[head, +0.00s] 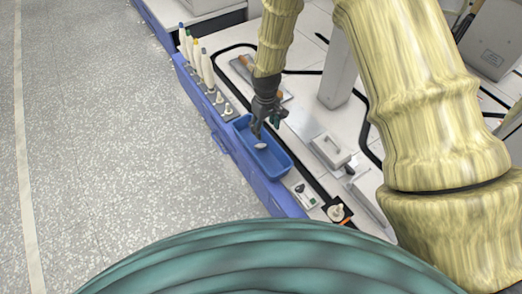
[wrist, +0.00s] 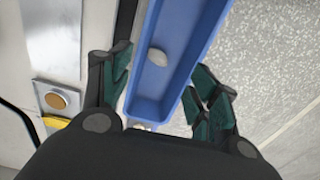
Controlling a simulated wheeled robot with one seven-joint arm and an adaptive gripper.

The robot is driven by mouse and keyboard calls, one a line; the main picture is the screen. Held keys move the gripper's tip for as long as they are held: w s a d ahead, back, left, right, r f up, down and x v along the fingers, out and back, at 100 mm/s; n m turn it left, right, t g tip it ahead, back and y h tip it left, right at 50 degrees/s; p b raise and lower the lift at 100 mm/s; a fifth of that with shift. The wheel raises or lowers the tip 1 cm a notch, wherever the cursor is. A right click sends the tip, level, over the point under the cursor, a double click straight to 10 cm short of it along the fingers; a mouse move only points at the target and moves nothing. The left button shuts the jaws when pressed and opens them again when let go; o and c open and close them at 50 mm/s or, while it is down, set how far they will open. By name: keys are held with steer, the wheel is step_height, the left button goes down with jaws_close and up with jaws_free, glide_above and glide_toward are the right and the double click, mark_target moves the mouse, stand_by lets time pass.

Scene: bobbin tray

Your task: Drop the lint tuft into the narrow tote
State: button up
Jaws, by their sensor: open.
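The narrow tote (head: 281,164) is a long blue open tray at the bench edge, and it also fills the middle of the wrist view (wrist: 148,107). A small pale grey-white lump, seemingly the lint tuft (head: 261,146), shows within the tote's walls; in the wrist view (wrist: 158,57) it appears over the tote floor, apart from both fingers. I cannot tell for sure whether it touches the floor. My gripper (head: 265,131) is open and empty above the tote's far end. In the wrist view its dark green fingers (wrist: 160,85) stand wide on either side of the tote.
Several cones (head: 196,57) and small bobbins stand in a row beyond the tote. A grey metal block with a handle (head: 332,150) lies to its right. A small card tray (head: 304,193) and a dark square holder (head: 337,210) sit nearer. Open floor lies left.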

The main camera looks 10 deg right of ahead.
step_height(320, 180, up, 10)
steer(key=shift+r, duration=0.2)
stand_by(0.7)
